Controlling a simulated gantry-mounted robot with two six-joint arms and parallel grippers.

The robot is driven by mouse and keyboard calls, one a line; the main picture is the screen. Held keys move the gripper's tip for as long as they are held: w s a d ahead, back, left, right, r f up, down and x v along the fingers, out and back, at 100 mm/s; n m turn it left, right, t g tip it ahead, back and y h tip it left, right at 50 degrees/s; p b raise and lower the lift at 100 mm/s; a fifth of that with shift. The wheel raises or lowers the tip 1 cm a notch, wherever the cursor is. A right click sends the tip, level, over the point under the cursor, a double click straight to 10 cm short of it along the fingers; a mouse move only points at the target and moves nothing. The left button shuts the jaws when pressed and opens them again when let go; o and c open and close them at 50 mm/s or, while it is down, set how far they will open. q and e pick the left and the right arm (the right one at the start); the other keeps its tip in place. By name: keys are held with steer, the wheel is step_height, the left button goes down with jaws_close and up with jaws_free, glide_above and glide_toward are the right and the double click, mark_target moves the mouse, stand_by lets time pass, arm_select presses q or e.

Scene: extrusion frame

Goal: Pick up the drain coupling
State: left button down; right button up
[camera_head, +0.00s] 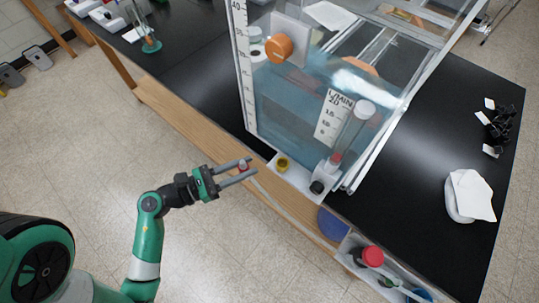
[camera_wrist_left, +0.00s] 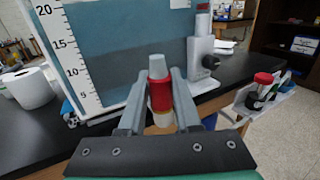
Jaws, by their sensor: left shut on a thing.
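My left gripper (camera_head: 240,172) reaches in from the left in front of the bench edge. It is shut on a small red piece with a grey top, which I take as the drain coupling (camera_head: 243,164). In the left wrist view the coupling (camera_wrist_left: 160,95) stands upright between the two fingers of the gripper (camera_wrist_left: 158,100), with a pale yellowish lower end. The gripper holds it in the air, apart from the bench, in front of the tank. My right gripper is not in view.
A clear tank with a printed scale (camera_head: 243,75) stands on the black bench (camera_head: 425,150). A white ledge (camera_head: 290,176) at its foot carries a yellow fitting (camera_head: 283,163) and a black knob (camera_head: 317,187). A side tray with a red-capped bottle (camera_head: 372,256) hangs at lower right.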

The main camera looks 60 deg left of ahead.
arm_select(q)
steer(key=s+a, duration=0.1)
steer(key=s, duration=0.5)
steer(key=shift+s, duration=0.4)
